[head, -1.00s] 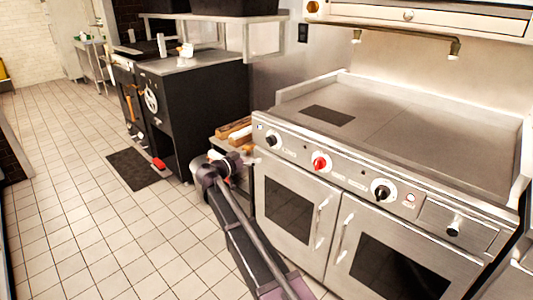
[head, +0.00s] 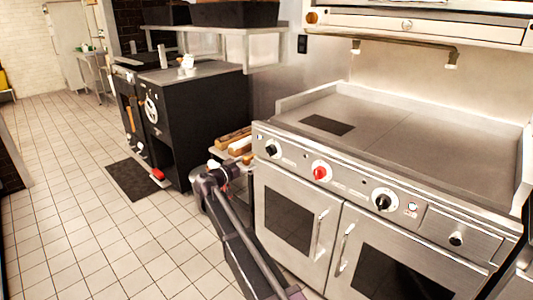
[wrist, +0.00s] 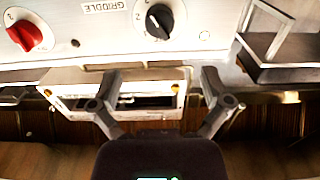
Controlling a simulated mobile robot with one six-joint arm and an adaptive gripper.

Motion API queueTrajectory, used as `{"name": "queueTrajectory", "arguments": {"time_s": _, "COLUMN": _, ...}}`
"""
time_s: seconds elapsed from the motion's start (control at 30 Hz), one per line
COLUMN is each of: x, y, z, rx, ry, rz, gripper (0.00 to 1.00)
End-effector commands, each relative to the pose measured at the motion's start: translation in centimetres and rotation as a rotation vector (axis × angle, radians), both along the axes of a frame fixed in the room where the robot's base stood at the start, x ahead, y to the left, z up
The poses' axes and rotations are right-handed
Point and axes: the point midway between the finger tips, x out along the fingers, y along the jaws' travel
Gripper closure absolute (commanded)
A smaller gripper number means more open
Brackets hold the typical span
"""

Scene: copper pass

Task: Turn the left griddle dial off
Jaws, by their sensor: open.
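The left griddle dial (head: 273,148) is a black knob on a white round plate, at the left end of the steel front panel. I take the black dial (wrist: 158,20) by the GRIDDLE label in the wrist view to be the same one. My gripper (wrist: 162,92) is open and empty, its two fingers apart below that dial in the picture and not touching it. In the head view my arm ends left of the panel, and its fingers cannot be made out. The dial's exact setting is too small to read.
A red dial (head: 320,172) and another black dial (head: 383,201) sit further right on the panel; the red dial also shows in the wrist view (wrist: 27,36). Oven doors are below. A shelf with wooden-looking items (head: 237,142) stands left of the griddle. Tiled floor (head: 80,220) is open on the left.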

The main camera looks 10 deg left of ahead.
Motion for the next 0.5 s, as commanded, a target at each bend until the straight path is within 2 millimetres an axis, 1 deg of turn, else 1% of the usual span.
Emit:
{"name": "queueTrajectory", "arguments": {"time_s": 0.03, "x": 0.7, "y": -0.5, "z": 0.0, "rx": 0.000, "ry": 0.000, "rz": -0.002, "gripper": 0.02}}
{"name": "queueTrajectory", "arguments": {"time_s": 0.5, "x": 6.3, "y": -4.8, "z": 0.0, "rx": 0.000, "ry": 0.000, "rz": -0.001, "gripper": 0.02}}
